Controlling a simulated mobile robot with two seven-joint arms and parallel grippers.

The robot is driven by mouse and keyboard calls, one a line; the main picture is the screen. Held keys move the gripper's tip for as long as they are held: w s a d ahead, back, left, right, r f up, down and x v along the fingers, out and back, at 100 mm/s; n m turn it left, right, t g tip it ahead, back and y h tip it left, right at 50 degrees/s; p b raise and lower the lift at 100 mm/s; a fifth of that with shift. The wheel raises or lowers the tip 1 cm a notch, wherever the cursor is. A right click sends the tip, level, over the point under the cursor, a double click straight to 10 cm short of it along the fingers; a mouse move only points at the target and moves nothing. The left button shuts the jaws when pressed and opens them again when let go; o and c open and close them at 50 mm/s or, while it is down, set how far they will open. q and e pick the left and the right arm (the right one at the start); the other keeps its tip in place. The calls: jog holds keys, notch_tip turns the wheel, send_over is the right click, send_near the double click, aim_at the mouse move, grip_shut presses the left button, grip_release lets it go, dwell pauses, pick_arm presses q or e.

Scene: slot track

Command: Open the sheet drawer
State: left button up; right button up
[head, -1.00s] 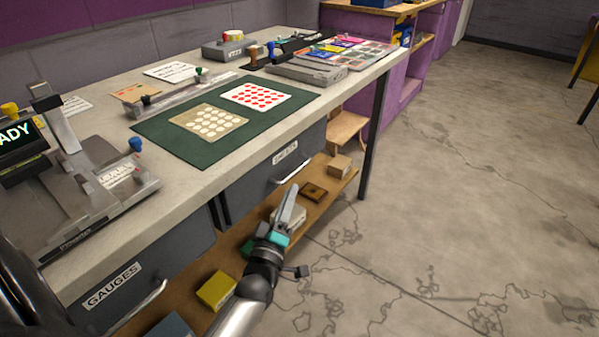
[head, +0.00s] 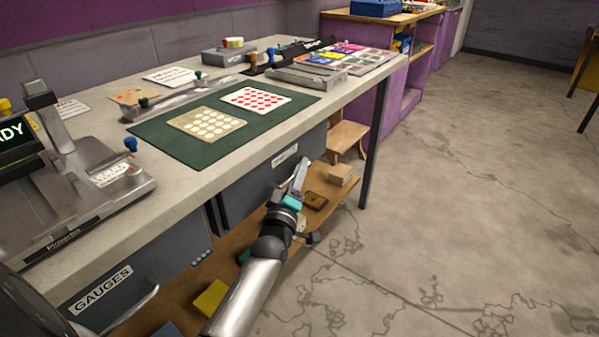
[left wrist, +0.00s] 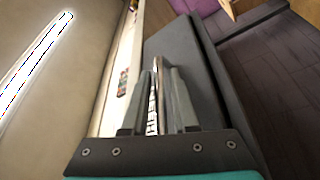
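The sheet drawer (head: 244,190) is the grey drawer under the right half of the bench, with a small white label (head: 285,156) too small to read surely. Its front looks flush, so it appears shut. My left gripper (head: 299,178) is at the drawer's bar handle, which it partly hides in the head view. In the left wrist view the fingers of the left gripper (left wrist: 160,98) stand apart, with the bright handle (left wrist: 157,75) showing in the gap between them. I see no clear grip on it. The grey drawer front (left wrist: 185,62) lies beyond. My right gripper is not in view.
A second drawer labelled GAUGES (head: 102,289) is at the lower left. A wooden lower shelf (head: 335,188) holds several small boxes, including a yellow one (head: 210,299). The bench leg (head: 371,160) stands right of the drawer. The floor (head: 450,220) in front is clear.

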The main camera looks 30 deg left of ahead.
pick_arm(q)
grip_shut()
dwell(1.3)
